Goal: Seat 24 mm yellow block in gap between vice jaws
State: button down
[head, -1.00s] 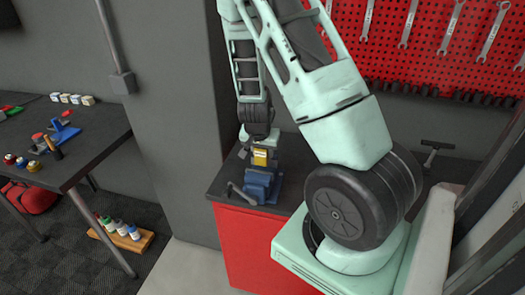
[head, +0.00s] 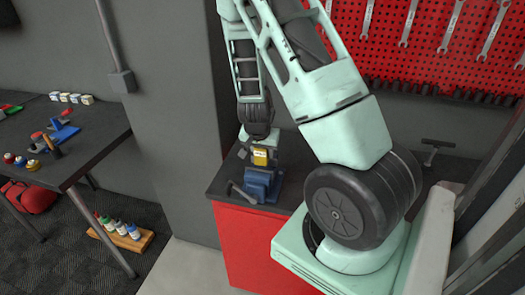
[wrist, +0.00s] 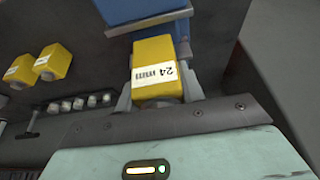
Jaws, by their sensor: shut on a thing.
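The yellow block (wrist: 155,70) carries a white "24 mm" label and is held between the fingers of my gripper (wrist: 158,98) in the wrist view. In the head view the block (head: 260,157) shows small, just below my gripper (head: 258,146) and above the blue vice (head: 262,184). In the wrist view a blue part of the vice (wrist: 143,12) lies just beyond the block's far end. Whether the block touches the jaws or sits in the gap cannot be told. The gap itself is hidden.
Two other yellow blocks (wrist: 58,62) stand left of the vice in the wrist view, near a row of small grey pieces (wrist: 80,103). The vice stands on a dark-topped red cabinet (head: 245,235). A side table (head: 85,150) with tools is at the left.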

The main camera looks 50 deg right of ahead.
jog(key=shift+f+b, duration=1)
jog(key=shift+f, duration=0.2)
dwell(0.4)
jog(key=c, duration=0.9)
grip_release()
jog(key=shift+o, duration=0.5)
jog(key=shift+s, duration=0.1)
jog(key=shift+f, duration=0.1)
jog(key=shift+s, duration=0.2)
jog(key=shift+c, duration=1)
